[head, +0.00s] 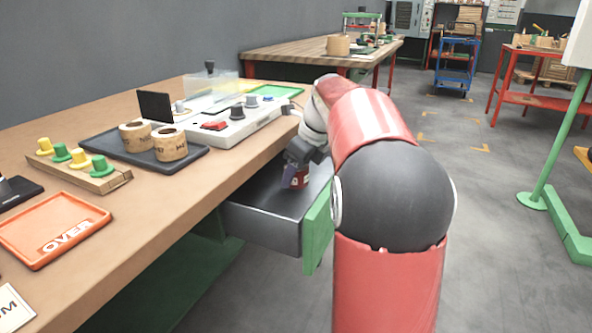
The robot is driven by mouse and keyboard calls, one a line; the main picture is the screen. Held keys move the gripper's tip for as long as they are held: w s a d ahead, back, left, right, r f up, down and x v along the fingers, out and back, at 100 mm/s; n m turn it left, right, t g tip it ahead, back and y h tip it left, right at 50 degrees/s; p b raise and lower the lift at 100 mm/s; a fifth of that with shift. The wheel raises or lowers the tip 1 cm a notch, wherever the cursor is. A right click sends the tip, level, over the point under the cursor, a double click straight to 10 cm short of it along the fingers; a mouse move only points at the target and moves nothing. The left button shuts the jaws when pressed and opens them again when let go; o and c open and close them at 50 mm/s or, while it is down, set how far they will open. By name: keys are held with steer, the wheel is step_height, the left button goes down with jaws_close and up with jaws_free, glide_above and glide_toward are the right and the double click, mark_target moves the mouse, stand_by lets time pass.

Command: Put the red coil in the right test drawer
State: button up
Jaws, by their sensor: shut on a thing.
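My gripper (296,168) points down over the open drawer, at the end of my red and grey arm. It is shut on the red coil (300,179), which shows only as a small red patch between and below the fingers. The pulled-out drawer (262,228) has grey walls and a green front (317,232), and sticks out from under the bench. The coil is at or above the drawer's inside; I cannot tell whether it touches the floor. My arm hides part of the drawer's right side.
The wooden bench (190,193) carries a dark tray (110,148) with two tan coils, a wooden rack (88,178) of yellow and green plugs, a white tester (238,125) and an orange OVER tray (55,228). Open grey floor lies to the right.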

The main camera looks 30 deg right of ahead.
steer(key=shift+f, duration=0.35)
steer(key=o, duration=1.1)
steer(key=p+v, duration=0.3)
steer(key=v, duration=1)
steer(key=shift+w+a+r, duration=0.1)
steer(key=shift+w+r, duration=0.05)
